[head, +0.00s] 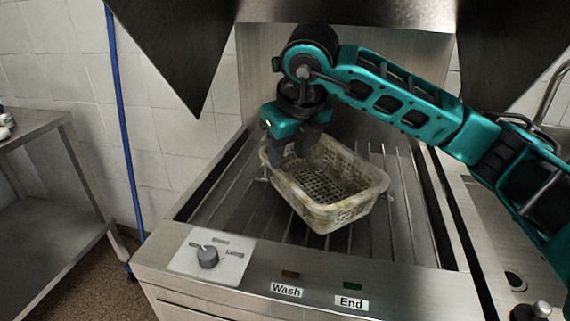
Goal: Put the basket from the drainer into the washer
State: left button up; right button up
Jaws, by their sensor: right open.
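A perforated, pale yellowish basket (345,213) sits upright and turned at an angle on the metal bars of the washer (215,205). My right gripper (288,158) points down at the basket's far left corner. Its jaws are open, with the fingers at the basket's rim. Whether they touch the rim cannot be told. The basket looks empty. My left gripper is not in view. The drainer cannot be clearly identified.
A control panel with a knob (207,257) and Wash and End labels is on the washer's front. A metal hood (160,45) hangs above. A steel shelf table (40,190) stands left, and a blue pole (122,140) leans between. A sink area with a tap (553,90) is at right.

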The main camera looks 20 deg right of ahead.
jog(key=v, duration=0.4)
jog(key=shift+r, duration=0.1)
dwell(0.4)
